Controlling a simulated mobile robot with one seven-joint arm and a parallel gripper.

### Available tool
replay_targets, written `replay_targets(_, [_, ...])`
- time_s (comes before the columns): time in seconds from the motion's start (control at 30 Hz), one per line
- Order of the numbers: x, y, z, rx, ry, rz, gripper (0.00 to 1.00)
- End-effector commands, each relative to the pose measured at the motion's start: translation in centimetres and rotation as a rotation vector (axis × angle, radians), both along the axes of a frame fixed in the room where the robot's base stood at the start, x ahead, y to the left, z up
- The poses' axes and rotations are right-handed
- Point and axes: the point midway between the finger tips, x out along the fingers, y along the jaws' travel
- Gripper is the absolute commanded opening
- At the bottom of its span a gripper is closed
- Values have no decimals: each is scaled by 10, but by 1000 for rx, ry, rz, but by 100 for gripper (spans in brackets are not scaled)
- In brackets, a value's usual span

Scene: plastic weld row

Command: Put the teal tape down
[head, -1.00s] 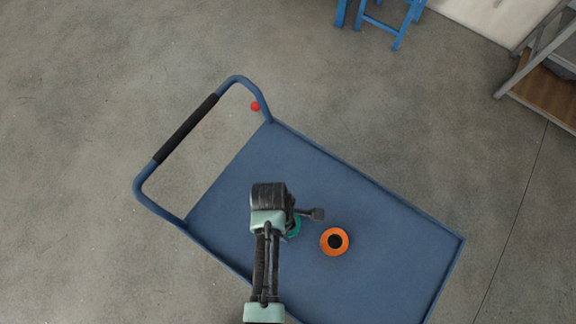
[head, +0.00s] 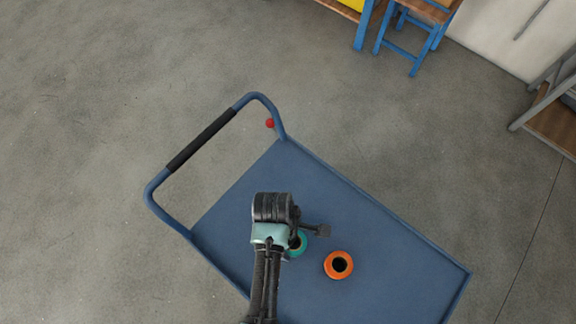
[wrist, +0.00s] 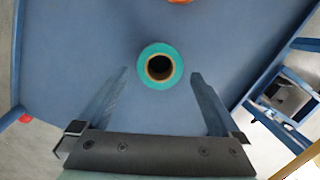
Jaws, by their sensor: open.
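The teal tape (wrist: 160,66) is a ring with a dark hollow core, resting on the blue cart deck (wrist: 75,35). In the wrist view my gripper (wrist: 158,75) is open, its two fingers spread wide to either side and apart from the tape. The tape lies just beyond the fingertips in that view. In the head view the teal tape (head: 299,243) is partly hidden behind my wrist, which is over the cart deck (head: 380,295).
An orange tape roll (head: 338,265) lies on the deck to the right of the teal one. The cart has a push handle (head: 201,140) at its upper left, near a small red ball (head: 270,123). A blue-legged stool (head: 413,35) stands on the floor behind. Bare deck lies right of the orange roll.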

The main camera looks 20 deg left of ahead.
Motion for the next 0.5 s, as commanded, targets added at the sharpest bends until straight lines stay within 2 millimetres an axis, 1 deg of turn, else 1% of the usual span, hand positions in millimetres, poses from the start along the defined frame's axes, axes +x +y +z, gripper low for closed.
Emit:
replay_targets(0.03, [0, 2, 13, 1, -4, 2, 100])
replay_targets(0.2, [0, 7, 46, 1, -4, 2, 100])
replay_targets(0.33, [0, 10, 63, 0, -2, 0, 100])
replay_targets(0.5, [-1, 11, 72, 0, 0, 0, 100])
